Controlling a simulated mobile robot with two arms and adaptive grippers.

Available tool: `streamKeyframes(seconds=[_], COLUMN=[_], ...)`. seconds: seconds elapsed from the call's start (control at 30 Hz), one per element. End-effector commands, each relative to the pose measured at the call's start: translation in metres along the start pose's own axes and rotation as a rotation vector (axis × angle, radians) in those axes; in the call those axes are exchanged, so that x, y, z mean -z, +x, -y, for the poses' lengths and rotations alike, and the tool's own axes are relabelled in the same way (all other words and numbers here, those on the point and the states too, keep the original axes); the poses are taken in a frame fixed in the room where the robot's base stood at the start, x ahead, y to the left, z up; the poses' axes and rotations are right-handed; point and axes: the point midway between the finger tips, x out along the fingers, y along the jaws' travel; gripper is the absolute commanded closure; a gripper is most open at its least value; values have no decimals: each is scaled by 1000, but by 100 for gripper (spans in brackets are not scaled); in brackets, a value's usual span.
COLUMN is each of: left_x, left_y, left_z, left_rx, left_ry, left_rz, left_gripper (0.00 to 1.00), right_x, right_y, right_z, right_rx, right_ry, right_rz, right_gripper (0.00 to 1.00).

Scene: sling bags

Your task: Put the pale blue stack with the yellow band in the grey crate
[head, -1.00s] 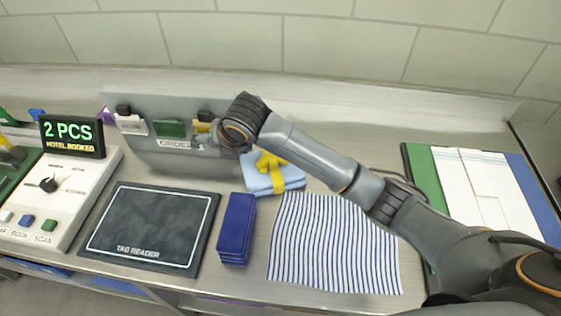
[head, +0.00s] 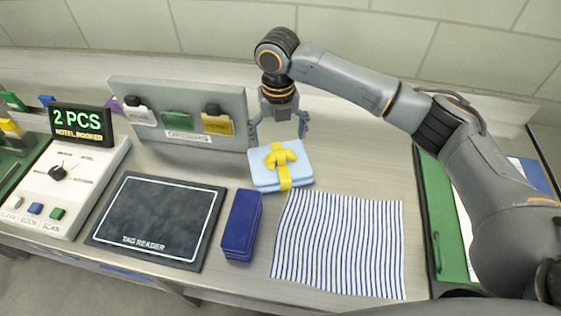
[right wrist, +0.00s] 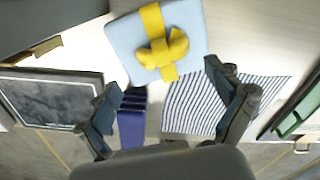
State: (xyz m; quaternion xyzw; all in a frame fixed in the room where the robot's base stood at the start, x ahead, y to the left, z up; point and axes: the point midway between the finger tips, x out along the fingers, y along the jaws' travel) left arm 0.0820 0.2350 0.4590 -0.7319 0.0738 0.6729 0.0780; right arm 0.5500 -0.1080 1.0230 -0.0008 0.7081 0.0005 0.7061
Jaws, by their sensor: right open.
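The pale blue stack (head: 265,178) with a yellow band and bow (head: 281,158) lies flat on the counter, just behind the striped cloth. It also shows at the top of the right wrist view (right wrist: 190,20). My right gripper (head: 278,132) points down, open and empty, above the far edge of the stack. In the right wrist view its two fingers (right wrist: 163,79) are spread apart, with the stack beyond them. I see no grey crate in either view. My left gripper is not in view.
A grey hook board (head: 180,92) stands upright behind, close to my right gripper. A dark blue folded stack (head: 242,222), a striped cloth (head: 338,245) and a tag reader pad (head: 155,218) lie in front. A green tray (head: 447,240) is at the right.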

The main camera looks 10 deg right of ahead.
Motion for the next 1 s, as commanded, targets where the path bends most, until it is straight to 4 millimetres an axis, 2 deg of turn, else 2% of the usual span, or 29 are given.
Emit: streamKeyframes(seconds=[0.27, 0.4, 0.53, 0.83, 0.87, 1.0], left_x=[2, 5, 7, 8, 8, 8], left_y=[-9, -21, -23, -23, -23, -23], left_z=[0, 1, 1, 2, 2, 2], left_rx=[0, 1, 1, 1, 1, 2], left_ry=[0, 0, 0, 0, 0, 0], left_rz=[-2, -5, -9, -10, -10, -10], left_gripper=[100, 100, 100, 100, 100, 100], right_x=[0, 0, 0, 0, 0, -1], right_y=[22, 42, 60, 67, 67, 66], right_z=[2, 5, 4, 4, 4, 4], right_rx=[0, 1, 0, 0, 0, 0], right_ry=[1, 2, 0, -2, -2, -1], right_rz=[-2, -3, 0, 2, 2, 2], right_gripper=[8, 8, 8, 8, 12, 40])
